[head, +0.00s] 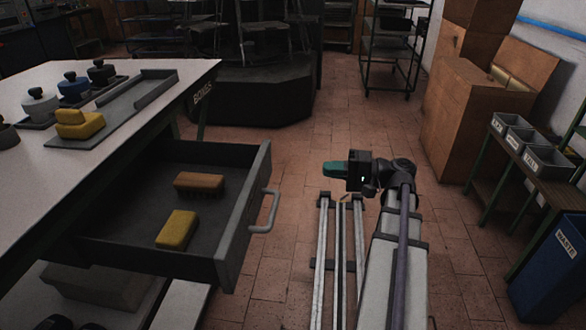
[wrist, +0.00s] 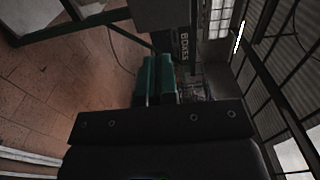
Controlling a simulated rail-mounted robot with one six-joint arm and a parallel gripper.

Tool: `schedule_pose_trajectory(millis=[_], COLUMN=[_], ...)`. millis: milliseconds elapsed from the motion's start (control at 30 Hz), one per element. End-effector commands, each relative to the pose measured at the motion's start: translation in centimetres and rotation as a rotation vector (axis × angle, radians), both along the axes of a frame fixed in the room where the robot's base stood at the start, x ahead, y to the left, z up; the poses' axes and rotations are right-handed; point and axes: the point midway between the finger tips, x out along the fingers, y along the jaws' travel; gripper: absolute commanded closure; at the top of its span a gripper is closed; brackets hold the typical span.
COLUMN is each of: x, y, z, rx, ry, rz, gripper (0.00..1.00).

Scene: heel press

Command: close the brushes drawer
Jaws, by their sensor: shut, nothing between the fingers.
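The brushes drawer (head: 232,222) stands pulled out from under the white-topped table at the left of the head view. It is dark grey with a light bar handle (head: 268,212) on its front. A brown brush block (head: 199,181) and a yellow brush block (head: 177,229) lie inside it. My gripper (head: 326,169) is to the right of the drawer front, apart from the handle, with its teal fingers pointing left. In the wrist view the teal fingers (wrist: 153,78) are together with nothing seen between them. The drawer cannot be made out clearly in the wrist view.
The table top (head: 75,160) holds a grey tray with yellow blocks and several knobbed pots. At the right, a bench carries labelled grey bins (head: 510,140), with a blue waste bin (head: 553,265) below. Open tiled floor (head: 300,130) lies between drawer and boxes.

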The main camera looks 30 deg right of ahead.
Motion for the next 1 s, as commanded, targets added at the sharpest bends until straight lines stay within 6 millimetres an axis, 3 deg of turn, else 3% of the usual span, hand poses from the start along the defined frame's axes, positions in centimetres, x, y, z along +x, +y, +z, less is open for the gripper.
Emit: schedule_pose_trajectory(millis=[600,800,1000], x=[7.0,8.2,8.3], y=[9.4,10.8,10.9], z=[0.0,0.0,0.0], rx=[-0.001,-0.001,-0.001], ry=[0.001,0.001,0.001], rz=[0.004,0.001,0.0], gripper=[1.0,1.0,1.0])
